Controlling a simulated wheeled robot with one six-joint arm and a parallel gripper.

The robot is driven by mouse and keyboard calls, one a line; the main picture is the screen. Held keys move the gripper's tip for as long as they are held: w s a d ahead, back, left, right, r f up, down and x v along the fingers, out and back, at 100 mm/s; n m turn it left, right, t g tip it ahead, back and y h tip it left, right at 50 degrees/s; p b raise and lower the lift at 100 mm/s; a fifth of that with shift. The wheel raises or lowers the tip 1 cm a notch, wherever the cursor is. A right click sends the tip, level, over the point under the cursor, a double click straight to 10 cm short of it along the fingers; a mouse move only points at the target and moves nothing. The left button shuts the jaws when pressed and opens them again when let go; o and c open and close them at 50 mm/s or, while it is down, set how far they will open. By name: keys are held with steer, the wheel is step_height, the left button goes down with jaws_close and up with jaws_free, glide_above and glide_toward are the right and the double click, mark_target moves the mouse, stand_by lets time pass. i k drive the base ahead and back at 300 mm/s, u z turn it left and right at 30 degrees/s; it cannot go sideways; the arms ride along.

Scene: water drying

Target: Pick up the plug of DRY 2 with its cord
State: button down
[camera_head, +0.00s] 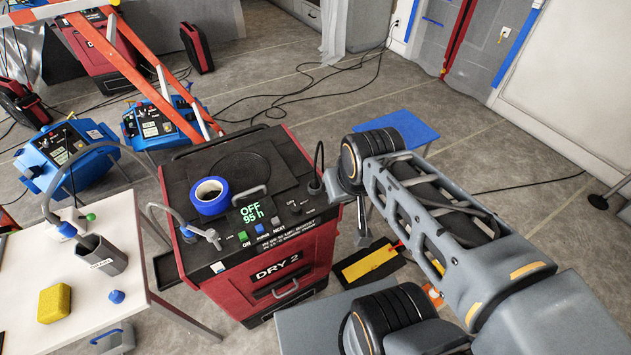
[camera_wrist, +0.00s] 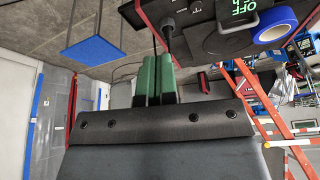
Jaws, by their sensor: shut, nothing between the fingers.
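DRY 2 (camera_head: 270,270) is a red and black machine in the middle of the head view, its green display (camera_head: 253,208) reading OFF and 95 h. A black plug (camera_head: 315,187) with its cord (camera_head: 320,150) stands upright at the right side of its top. In the wrist view, my gripper (camera_wrist: 154,58) shows its two green fingers shut together with nothing between them. The dark cord (camera_wrist: 171,40) shows just beyond the fingertips; I cannot tell if they touch it. In the head view my arm's dark joints hide the gripper.
A roll of blue tape (camera_head: 209,196) lies on the machine's top. A white table (camera_head: 30,260) with a yellow sponge (camera_head: 54,303) stands at left. Blue machines (camera_head: 65,155) and an orange-white barrier (camera_head: 120,50) are behind. Cords cross the open floor.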

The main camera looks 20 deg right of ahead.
mark_target(314, 183)
steer(key=u, duration=2.9)
steer(key=k, duration=0.8)
steer(key=z, duration=0.7)
steer(key=i, duration=0.5)
steer(key=u, duration=0.05)
